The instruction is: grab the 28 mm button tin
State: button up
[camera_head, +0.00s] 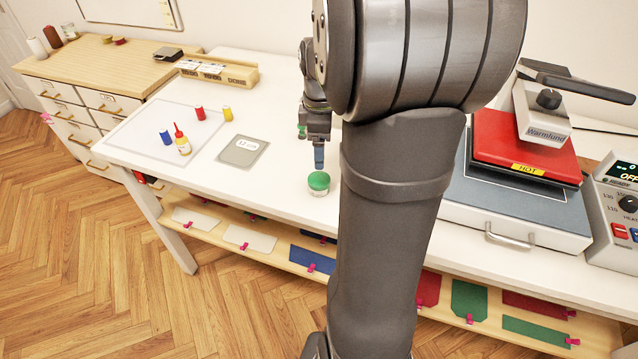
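A small round tin with a green lid and a pale body (318,184) stands upright on the white table (290,212), near its front edge. Its marking is too small to read, so I cannot confirm it as the 28 mm button tin. My gripper (319,160) points down just above and behind the lid in the picture. One blue-grey fingertip shows clearly; the other is not distinct, so its opening cannot be judged. Whether the fingertip touches the tin is unclear. My arm hides the table to the right of the tin.
A grey pad marked 12 cm (241,151), thread spools (200,113) and a yellow bottle with a red cap (182,142) lie left. A wooden box (218,74) stands behind. A red heat press marked HOT (522,145) stands right. A shelf (260,243) runs below.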

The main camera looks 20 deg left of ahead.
aim_at(319, 178)
notch_tip(319, 178, down, 12)
jog(key=shift+a+r, duration=0.15)
jog(key=c, duration=1.1)
jog(key=shift+r, duration=0.1)
